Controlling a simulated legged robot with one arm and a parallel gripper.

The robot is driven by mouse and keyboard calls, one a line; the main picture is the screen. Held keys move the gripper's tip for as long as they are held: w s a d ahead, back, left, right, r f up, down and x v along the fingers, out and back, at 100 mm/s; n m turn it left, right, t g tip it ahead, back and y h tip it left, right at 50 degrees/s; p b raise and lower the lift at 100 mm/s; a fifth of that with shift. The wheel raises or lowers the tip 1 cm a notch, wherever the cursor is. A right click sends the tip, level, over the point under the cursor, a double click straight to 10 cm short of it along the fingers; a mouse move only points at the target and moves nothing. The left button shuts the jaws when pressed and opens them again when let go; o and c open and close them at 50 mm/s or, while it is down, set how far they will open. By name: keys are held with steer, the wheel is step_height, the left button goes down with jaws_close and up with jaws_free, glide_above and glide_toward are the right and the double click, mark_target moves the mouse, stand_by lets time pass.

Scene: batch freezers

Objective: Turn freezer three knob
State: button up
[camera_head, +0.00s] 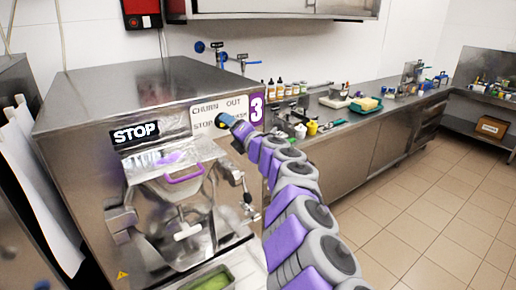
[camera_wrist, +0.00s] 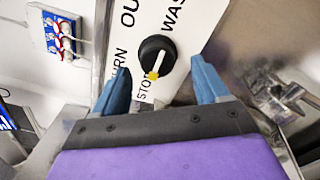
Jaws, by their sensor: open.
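Freezer three (camera_head: 90,110) is the steel machine with a purple "3" label (camera_head: 256,108) and a white panel (camera_head: 205,106) reading CHURN, OUT, STOP and a partly covered word. The black round knob (camera_wrist: 157,57) sits on this panel in the wrist view; its white pointer ends in a yellow tip near the STOP lettering. My gripper (camera_head: 223,120) is at the panel in the head view and hides the knob there. In the wrist view my gripper (camera_wrist: 160,70) is open, with one blue finger on either side of the knob. I cannot tell whether they touch it.
A STOP sign (camera_head: 135,134) and a purple-handled hatch (camera_head: 184,174) are on the freezer front, left of my arm. A steel counter (camera_head: 350,145) with bottles and tubs runs along the back right. The tiled floor (camera_head: 455,220) at right is clear.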

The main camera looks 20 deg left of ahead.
steer(key=p+v, duration=0.1)
steer(key=v, duration=1.2)
steer(key=shift+s, duration=0.3)
